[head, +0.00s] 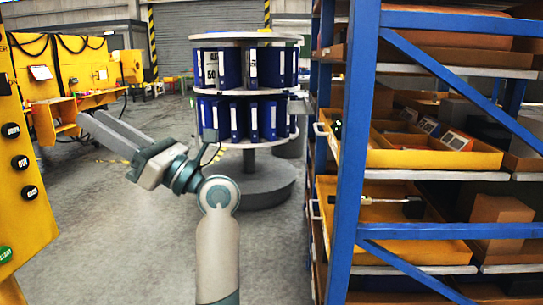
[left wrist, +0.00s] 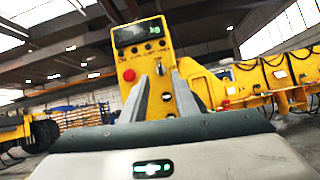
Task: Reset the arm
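My left arm (head: 217,250) rises from the bottom of the head view and bends to the left. My left gripper (head: 89,114) points up and left, with its two grey fingers a little apart and nothing between them. In the left wrist view the fingertips (left wrist: 160,76) also stand apart, with a gap between them. The gripper is in free air, and I see no contact with anything. My right arm and gripper are not in view.
A yellow control panel (head: 25,190) stands close on the left. A blue-framed shelf (head: 350,150) with yellow trays (head: 400,240) fills the right. A round rack of blue binders (head: 245,112) stands behind my arm. The wrist view shows a yellow machine (left wrist: 145,35). Grey floor is clear between.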

